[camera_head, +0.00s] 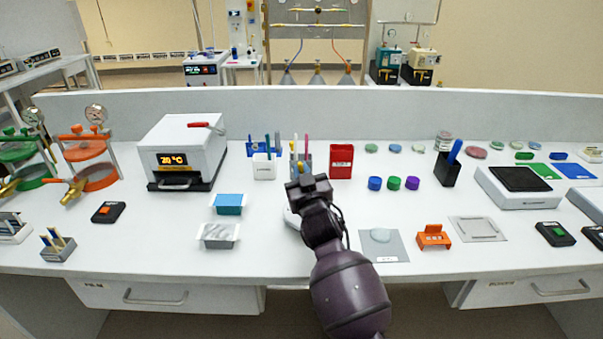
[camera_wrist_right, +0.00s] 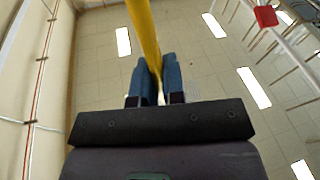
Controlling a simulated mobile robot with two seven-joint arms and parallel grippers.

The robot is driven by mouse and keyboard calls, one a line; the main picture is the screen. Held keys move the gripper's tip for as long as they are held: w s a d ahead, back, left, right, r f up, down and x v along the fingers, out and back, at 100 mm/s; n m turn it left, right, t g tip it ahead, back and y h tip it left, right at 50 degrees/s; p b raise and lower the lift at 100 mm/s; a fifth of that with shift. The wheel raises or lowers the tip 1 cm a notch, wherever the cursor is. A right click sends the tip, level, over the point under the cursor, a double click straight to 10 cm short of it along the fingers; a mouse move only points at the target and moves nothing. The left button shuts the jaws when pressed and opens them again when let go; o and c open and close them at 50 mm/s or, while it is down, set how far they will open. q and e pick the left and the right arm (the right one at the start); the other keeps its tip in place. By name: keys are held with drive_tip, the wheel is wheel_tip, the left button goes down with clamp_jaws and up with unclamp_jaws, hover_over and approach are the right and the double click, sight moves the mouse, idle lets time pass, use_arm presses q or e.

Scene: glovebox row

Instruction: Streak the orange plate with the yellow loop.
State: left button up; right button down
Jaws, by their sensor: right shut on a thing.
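My right gripper (camera_head: 308,188) reaches over the middle of the bench, in front of a blue-grey holder (camera_head: 307,163) with several coloured sticks. In the right wrist view, the blue fingers of this gripper (camera_wrist_right: 157,82) are shut on the yellow loop (camera_wrist_right: 143,30), whose yellow shaft runs up out of the picture. Its loop end is not visible. A pale round dish (camera_head: 381,235) lies on a grey mat (camera_head: 397,250) right of my arm. I cannot single out an orange plate. My left gripper is not in view.
An orange holder (camera_head: 433,236) stands right of the mat. A white 20 °C box (camera_head: 185,145), a blue tray (camera_head: 228,204) and a silver tray (camera_head: 219,236) stand left. A red box (camera_head: 341,161) and coloured caps (camera_head: 393,183) stand behind right. Part of a white object is hidden by my arm.

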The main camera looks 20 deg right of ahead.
drive_tip(key=shift+f, duration=0.2)
idle(0.5)
idle(0.5)
drive_tip(key=shift+s+d, duration=0.15)
drive_tip(key=shift+d, duration=0.25)
idle(0.4)
drive_tip(key=shift+s+d+p, duration=0.1)
drive_tip(key=shift+d+p, duration=0.15)
drive_tip(key=shift+p, duration=0.05)
drive_tip(key=shift+d, duration=0.15)
idle(0.3)
drive_tip(key=shift+s+d, duration=0.1)
drive_tip(key=shift+d, duration=0.05)
drive_tip(key=shift+d+p, duration=0.2)
drive_tip(key=shift+p, duration=0.2)
drive_tip(key=shift+s+d, duration=0.1)
drive_tip(key=shift+d, duration=0.1)
idle(0.5)
